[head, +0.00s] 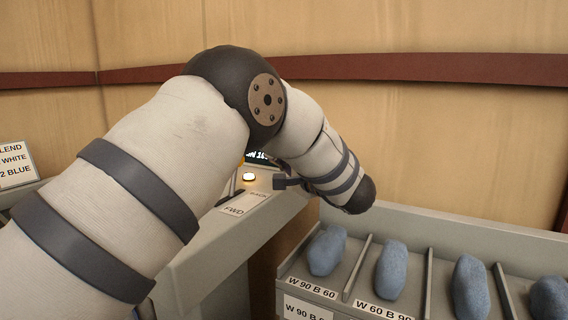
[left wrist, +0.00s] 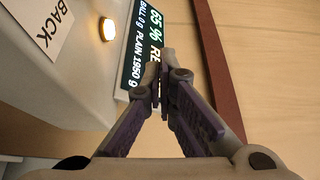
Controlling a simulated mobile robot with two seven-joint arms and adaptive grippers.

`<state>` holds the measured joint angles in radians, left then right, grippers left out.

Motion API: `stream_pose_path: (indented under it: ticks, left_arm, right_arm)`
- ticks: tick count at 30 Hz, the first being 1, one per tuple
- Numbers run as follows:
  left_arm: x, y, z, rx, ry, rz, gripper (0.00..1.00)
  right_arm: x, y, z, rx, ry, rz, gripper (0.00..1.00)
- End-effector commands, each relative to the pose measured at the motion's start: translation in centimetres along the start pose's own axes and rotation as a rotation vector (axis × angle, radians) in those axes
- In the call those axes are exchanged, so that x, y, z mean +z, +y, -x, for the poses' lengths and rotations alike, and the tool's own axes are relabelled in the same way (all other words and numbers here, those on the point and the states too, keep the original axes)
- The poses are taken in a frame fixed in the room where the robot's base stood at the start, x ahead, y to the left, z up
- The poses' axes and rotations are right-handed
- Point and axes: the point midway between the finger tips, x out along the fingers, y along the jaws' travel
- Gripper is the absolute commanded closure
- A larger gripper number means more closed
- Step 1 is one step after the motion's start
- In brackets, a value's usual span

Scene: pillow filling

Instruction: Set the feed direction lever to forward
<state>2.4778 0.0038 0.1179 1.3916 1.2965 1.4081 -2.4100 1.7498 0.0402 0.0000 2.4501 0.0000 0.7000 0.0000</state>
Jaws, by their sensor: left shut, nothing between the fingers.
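The machine's sloped panel carries a FWD label (head: 234,211) and a BACK label (head: 259,195); the BACK label also shows in the left wrist view (left wrist: 42,28). My left gripper (head: 283,183) is at the panel's right side, near the BACK label and partly hidden by my arm. In the left wrist view its fingers (left wrist: 162,85) are shut with nothing between them, in front of the display. My right gripper is not in view.
A lit round lamp (head: 249,177) and a dark display (head: 258,157) are beyond the labels. A blend sign (head: 14,163) is at the left. My left arm covers much of the machine.

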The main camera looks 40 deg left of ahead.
Motion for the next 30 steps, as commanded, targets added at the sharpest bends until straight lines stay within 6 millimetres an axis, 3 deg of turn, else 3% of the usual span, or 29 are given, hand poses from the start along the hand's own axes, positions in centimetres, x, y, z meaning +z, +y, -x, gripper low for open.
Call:
stream_pose_path:
  ticks: [6,9,14,30]
  left_arm:
    - [0.4,-0.1,-4.3,0.000,-0.002,-0.001,1.00]
    - [2.3,-1.2,-3.4,-0.006,0.001,0.011,1.00]
    - [3.6,-0.9,-2.9,-0.005,0.000,0.010,1.00]
    - [3.3,0.3,-3.0,-0.012,0.000,0.020,1.00]
  right_arm:
    - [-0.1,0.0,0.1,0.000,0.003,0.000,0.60]
    - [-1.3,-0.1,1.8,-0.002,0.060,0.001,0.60]
    - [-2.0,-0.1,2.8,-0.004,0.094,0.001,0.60]
    - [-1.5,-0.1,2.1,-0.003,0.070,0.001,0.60]
